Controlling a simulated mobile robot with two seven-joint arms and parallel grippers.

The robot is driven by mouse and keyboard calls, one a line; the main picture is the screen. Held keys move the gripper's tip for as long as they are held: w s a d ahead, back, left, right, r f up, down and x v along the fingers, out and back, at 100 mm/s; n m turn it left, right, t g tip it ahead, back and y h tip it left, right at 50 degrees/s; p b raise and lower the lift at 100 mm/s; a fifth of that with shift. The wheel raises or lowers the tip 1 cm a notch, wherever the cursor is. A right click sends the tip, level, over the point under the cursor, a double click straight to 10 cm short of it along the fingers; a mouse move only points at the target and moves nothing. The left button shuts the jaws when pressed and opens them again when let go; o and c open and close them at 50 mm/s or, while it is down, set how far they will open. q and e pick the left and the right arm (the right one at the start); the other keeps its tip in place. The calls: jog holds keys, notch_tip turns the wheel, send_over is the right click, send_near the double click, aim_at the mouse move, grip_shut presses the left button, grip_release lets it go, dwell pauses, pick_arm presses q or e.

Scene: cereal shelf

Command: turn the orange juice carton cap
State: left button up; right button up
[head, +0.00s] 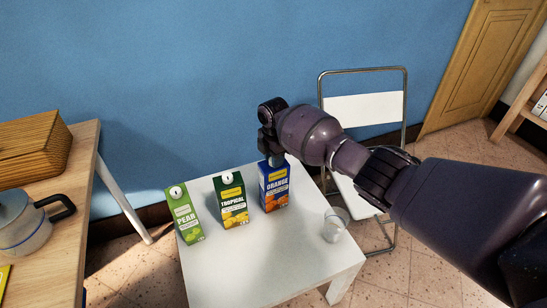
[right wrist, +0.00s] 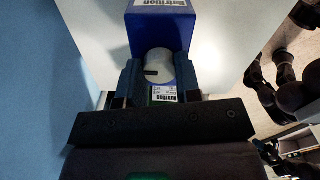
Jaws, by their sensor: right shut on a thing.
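The orange juice carton (head: 273,188) is blue with an "ORANGE" label and stands upright on the white table (head: 262,262) in the head view. My right gripper (head: 275,158) is at its top, reaching in from the right. In the right wrist view the blue carton (right wrist: 160,22) shows beyond the fingers. The round pale cap (right wrist: 159,68), with a dark mark on its left, sits between the two fingers of my right gripper (right wrist: 159,82), which are shut on it. In the head view the cap is hidden behind the gripper. My left gripper is not in view.
A green pear carton (head: 186,217) and a dark tropical carton (head: 231,202) stand left of the orange one. A clear glass (head: 334,226) stands to the right. A white folding chair (head: 362,108) is behind. A kettle (head: 24,222) is on the wooden table at left.

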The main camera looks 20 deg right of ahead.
jog(key=shift+n, duration=0.5)
jog(key=o, duration=0.9)
jog(key=shift+o, duration=0.2)
notch_tip(320, 180, up, 11)
jog(key=p, duration=0.2)
jog(key=shift+p, duration=0.35)
jog(key=shift+f, duration=0.1)
